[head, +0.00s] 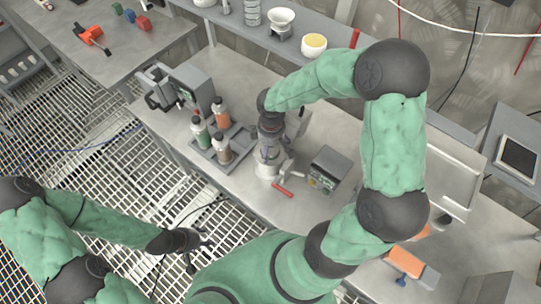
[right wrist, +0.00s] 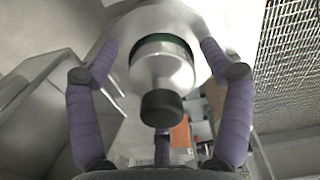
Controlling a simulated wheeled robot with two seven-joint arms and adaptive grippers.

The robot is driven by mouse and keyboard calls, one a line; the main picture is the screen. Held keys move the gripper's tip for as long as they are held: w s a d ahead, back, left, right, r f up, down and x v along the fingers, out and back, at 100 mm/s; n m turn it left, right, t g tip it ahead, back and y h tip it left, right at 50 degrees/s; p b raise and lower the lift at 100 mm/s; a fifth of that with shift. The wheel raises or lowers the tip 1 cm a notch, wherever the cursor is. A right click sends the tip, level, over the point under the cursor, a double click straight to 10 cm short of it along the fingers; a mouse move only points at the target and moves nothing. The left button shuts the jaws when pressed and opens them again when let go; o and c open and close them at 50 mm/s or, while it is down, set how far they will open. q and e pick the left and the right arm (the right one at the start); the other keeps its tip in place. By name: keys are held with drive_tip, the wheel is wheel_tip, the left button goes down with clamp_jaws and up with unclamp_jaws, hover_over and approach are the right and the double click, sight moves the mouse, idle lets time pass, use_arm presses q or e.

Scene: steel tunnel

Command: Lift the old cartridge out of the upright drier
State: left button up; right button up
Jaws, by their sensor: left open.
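The upright drier (head: 266,170) stands on the steel bench, with a pale lower body. My right gripper (head: 269,140) is over its top, pointing down. In the right wrist view, a silver cartridge top (right wrist: 162,65) with a dark knob and a green ring sits in the drier's pale mouth. The purple fingers of my right gripper (right wrist: 160,60) are spread on both sides of it, with gaps showing; a third finger is partly hidden behind the knob. My left gripper (head: 200,246) is open and empty, low at the left, away from the bench top.
A grey tray (head: 207,153) with several coloured cartridges stands left of the drier. A red-handled valve (head: 283,189) and a grey box (head: 329,169) are close on its right. A shelf with bowls (head: 314,44) runs behind. Bare bench lies in front of the box.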

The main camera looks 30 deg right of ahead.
clamp_jaws()
drive_tip(key=shift+r, duration=0.1)
